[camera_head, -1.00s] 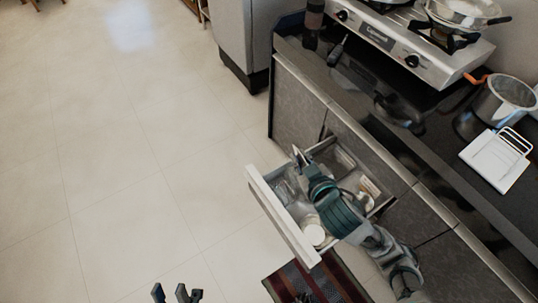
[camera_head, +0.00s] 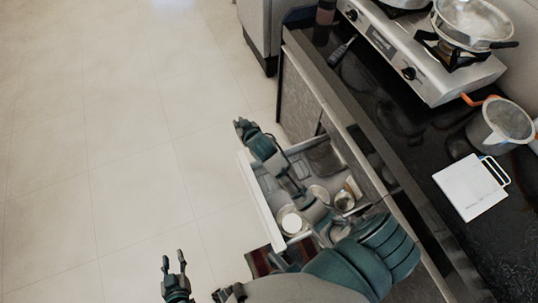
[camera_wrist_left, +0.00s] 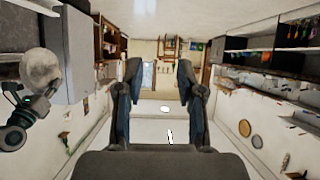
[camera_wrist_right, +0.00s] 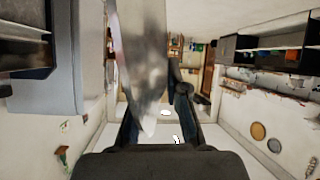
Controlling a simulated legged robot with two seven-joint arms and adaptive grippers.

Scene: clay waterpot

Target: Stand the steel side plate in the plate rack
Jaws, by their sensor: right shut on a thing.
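The shiny steel side plate (camera_wrist_right: 142,60) fills the upper middle of the right wrist view, steeply tilted to that camera. My right gripper (camera_head: 240,124) is shut on it, past the far end of the open drawer. In the left wrist view a round grey disc, apparently the plate (camera_wrist_left: 40,68), shows at the end of my right arm. I cannot make the plate out in the head view. My left gripper (camera_head: 174,262) is open and empty over the floor.
The open drawer (camera_head: 258,205) holds bowls and other small items under my right arm. The stove (camera_head: 415,50) with pans is farther back. The floor at left is clear.

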